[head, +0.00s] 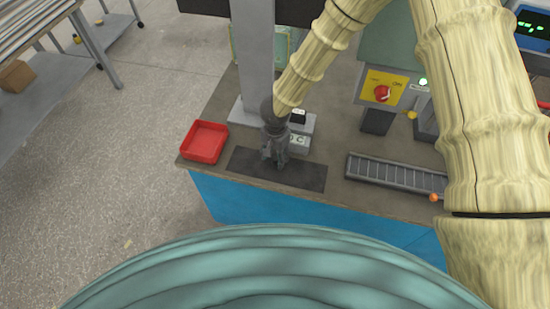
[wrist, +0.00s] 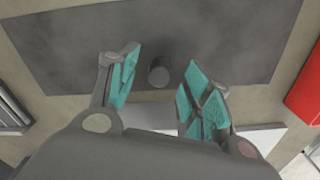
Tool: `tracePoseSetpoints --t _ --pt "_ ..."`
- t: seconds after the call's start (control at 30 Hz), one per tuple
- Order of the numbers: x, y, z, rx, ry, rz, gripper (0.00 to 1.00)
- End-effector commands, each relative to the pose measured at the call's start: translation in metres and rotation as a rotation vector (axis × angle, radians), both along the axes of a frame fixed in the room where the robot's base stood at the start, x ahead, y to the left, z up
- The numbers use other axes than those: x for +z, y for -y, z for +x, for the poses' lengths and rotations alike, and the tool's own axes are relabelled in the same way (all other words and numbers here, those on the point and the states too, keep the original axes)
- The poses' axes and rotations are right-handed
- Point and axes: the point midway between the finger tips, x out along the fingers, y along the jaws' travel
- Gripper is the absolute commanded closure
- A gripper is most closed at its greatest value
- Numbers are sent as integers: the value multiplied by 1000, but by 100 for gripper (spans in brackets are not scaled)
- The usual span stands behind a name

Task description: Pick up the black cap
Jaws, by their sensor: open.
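The black cap (wrist: 159,74) shows in the wrist view as a small dark grey cylinder standing on the dark mat (wrist: 70,50). My gripper (wrist: 158,80) is open, with one teal-padded finger on each side of the cap and a gap to both. I cannot tell how far the fingertips are above the mat. In the head view my gripper (head: 273,161) points down over the dark mat (head: 305,178) near the bench's front edge. The cap cannot be made out there; my gripper seems to hide it.
A red tray (head: 205,141) stands left of the mat. A grey and white device (head: 299,140) is just behind my gripper. A grey slotted rack (head: 390,174) lies to the right. A grey post (head: 252,60) rises behind. The bench ends just in front of the mat.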

Motion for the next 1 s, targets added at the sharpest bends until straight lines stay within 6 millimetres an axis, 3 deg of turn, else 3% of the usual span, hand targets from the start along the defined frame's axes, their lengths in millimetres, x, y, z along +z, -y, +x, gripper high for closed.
tracePoseSetpoints --t 0.2,0.47,0.67,1.0 --pt "-13 0 0 0 0 0 51" --pt "-15 0 0 0 0 0 51" --pt "-14 0 0 0 0 0 87" --pt "-14 0 0 0 0 0 88"
